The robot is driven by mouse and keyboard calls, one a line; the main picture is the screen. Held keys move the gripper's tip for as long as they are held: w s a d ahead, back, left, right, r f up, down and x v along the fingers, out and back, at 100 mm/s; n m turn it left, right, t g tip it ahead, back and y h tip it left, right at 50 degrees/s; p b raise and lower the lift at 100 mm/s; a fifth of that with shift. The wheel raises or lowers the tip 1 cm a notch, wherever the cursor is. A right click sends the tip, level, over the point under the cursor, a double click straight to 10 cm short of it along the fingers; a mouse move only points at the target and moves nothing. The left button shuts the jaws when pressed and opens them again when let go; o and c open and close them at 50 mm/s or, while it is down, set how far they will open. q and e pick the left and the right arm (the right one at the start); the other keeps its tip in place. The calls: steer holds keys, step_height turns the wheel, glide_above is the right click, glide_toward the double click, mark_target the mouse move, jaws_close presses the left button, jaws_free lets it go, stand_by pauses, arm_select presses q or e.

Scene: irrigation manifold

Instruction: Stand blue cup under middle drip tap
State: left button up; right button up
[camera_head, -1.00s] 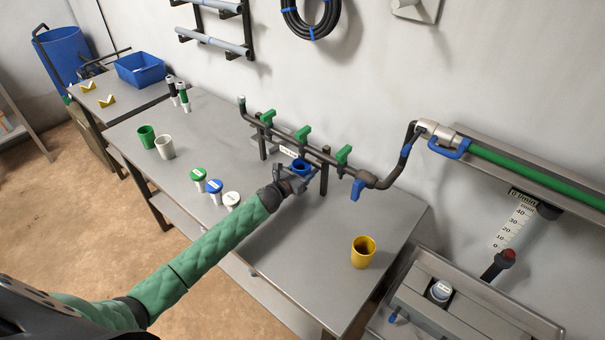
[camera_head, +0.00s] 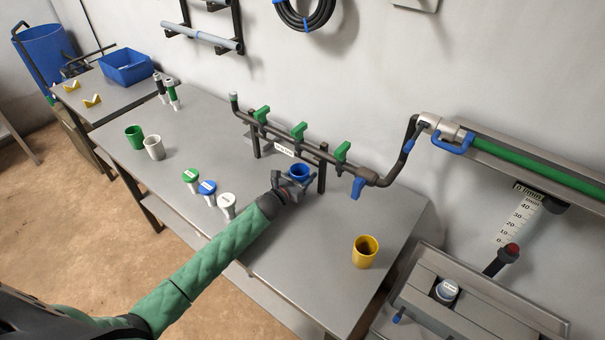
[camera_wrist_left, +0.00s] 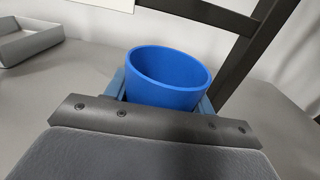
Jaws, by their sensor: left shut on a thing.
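The blue cup (camera_head: 299,171) is upright in my left gripper (camera_head: 296,182), in front of the pipe manifold (camera_head: 290,139). It also fills the middle of the left wrist view (camera_wrist_left: 167,78), between the two fingers. The gripper is shut on it. The manifold carries three green-handled taps; the middle tap (camera_head: 299,131) stands behind the cup, with a white label (camera_head: 284,150) below the pipe. In the head view the cup appears just in front of the pipe, between the middle and right taps. Whether its base touches the table cannot be told. My right gripper is not in view.
A yellow cup (camera_head: 365,252) stands at the right of the table. Green (camera_head: 134,138) and white (camera_head: 154,147) cups stand at the left. Green, blue and white-capped pieces (camera_head: 207,190) stand left of my gripper. A dark manifold leg (camera_head: 322,168) is close right of the cup.

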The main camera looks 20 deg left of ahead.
arm_select(q)
steer(key=o, duration=1)
steer(key=shift+w+f, duration=0.15)
steer(key=shift+o, duration=0.2)
steer(key=shift+r, duration=0.25)
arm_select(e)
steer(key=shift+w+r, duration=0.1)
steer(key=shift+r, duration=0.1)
